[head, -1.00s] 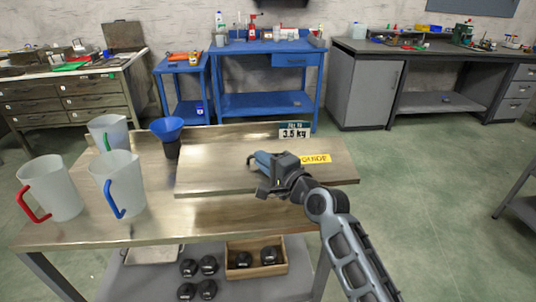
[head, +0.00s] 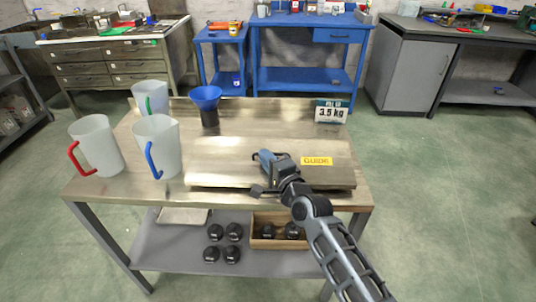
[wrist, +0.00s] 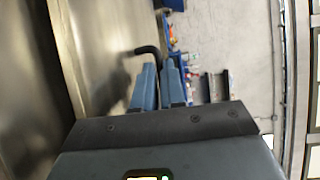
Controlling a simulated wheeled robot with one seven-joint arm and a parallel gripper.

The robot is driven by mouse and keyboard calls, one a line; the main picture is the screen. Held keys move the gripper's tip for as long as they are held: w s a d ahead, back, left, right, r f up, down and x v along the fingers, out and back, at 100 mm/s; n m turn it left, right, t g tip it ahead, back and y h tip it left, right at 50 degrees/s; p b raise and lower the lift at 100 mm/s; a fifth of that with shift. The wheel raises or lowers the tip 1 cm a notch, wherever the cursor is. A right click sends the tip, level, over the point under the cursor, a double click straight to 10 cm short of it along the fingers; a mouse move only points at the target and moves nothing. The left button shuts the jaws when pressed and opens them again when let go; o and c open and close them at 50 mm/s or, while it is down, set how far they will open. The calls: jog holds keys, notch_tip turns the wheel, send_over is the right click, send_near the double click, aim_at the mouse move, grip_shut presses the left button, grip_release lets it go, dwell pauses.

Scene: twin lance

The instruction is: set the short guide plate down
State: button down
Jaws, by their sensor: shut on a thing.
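The guide plate (head: 225,165) is a flat metal plate with a yellow "GUIDE" label (head: 317,161). In the head view it lies level over the front right of the metal workbench (head: 130,190). I cannot tell whether it touches the bench top. My gripper (head: 263,157) is above the plate's middle, its blue fingers shut on the plate's dark handle. In the wrist view the fingers (wrist: 159,68) close on this black curved handle (wrist: 148,50), beside a shiny metal surface. Most of the handle is hidden by the gripper.
A blue funnel (head: 206,97) on a dark base and a "3.5 kg" sign (head: 331,112) stand behind the plate. Three jugs stand left: red-handled (head: 98,145), blue-handled (head: 160,145) and green-handled (head: 149,96). A lower shelf (head: 180,245) holds dark weights and a wooden box (head: 265,243).

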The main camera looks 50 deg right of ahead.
jog(key=shift+f, duration=0.35)
jog(key=c, duration=1.6)
grip_release()
jog(key=shift+f, duration=0.25)
jog(key=shift+c, duration=0.2)
jog(key=o, duration=0.4)
jog(key=shift+o, duration=0.2)
jog(key=shift+s+r, duration=0.15)
jog(key=b+v, duration=0.1)
jog(key=v, duration=1)
jog(key=shift+s+a, duration=0.25)
jog(key=shift+s, duration=0.1)
